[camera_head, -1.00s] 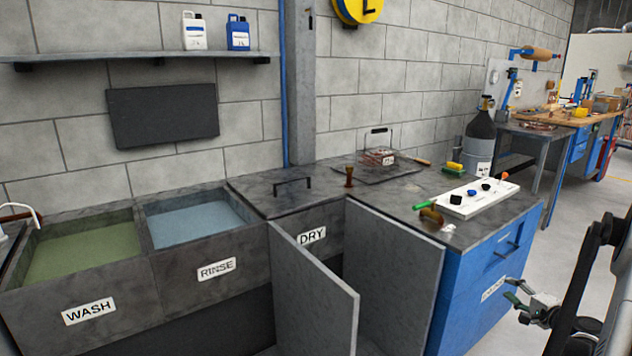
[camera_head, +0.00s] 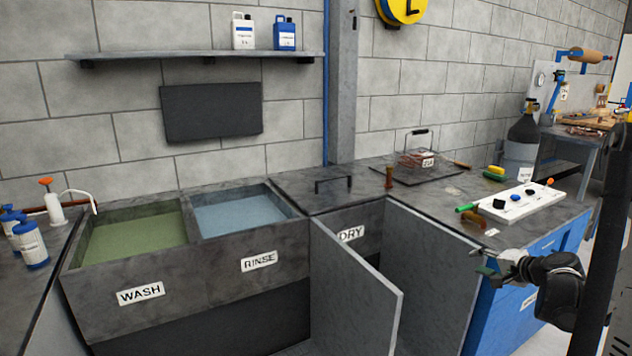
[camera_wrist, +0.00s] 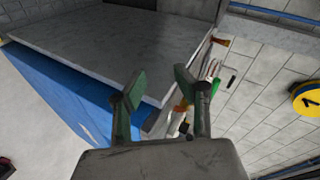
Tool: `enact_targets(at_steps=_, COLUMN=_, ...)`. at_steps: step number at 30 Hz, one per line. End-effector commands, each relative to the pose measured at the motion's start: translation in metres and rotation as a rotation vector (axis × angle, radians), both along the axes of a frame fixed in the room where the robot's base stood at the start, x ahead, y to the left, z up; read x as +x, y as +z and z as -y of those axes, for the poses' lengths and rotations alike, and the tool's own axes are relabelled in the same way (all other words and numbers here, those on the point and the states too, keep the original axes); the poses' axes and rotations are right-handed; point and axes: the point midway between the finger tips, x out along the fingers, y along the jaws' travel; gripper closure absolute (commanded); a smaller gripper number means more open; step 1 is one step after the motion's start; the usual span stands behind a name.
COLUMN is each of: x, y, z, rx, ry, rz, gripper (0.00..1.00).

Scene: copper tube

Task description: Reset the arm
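My arm (camera_head: 560,280) reaches in from the right of the head view, in front of the blue cabinet. My gripper (camera_head: 482,262) points left, near the right-hand open grey door. In the wrist view my gripper (camera_wrist: 160,82) has its two green-tipped fingers spread apart, with nothing between them. A large grey panel (camera_wrist: 110,45) and the blue cabinet side (camera_wrist: 60,95) show beyond the fingers.
Two open grey doors (camera_head: 357,285) stand out below the DRY label (camera_head: 351,233). The wash basin (camera_head: 135,240) and rinse basin (camera_head: 240,213) are at left. A white board (camera_head: 518,202) with small items lies on the counter near my arm.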

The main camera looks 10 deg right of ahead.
Motion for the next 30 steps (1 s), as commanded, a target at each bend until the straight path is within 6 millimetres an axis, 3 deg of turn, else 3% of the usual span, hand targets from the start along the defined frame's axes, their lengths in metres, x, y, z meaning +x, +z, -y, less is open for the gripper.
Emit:
enact_targets(at_steps=1, x=0.004, y=0.011, z=-0.024, rx=-0.021, ry=0.03, rz=-0.022, gripper=0.7)
enact_targets(at_steps=7, x=0.006, y=0.041, z=-0.102, rx=-0.116, ry=0.132, rz=-0.106, gripper=0.7)
enact_targets(at_steps=14, x=-0.011, y=0.068, z=-0.188, rx=-0.236, ry=0.249, rz=-0.192, gripper=0.7)
enact_targets(at_steps=21, x=-0.046, y=0.088, z=-0.268, rx=-0.372, ry=0.371, rz=-0.264, gripper=0.7)
enact_targets(at_steps=30, x=-0.108, y=0.099, z=-0.348, rx=-0.561, ry=0.517, rz=-0.33, gripper=0.7)
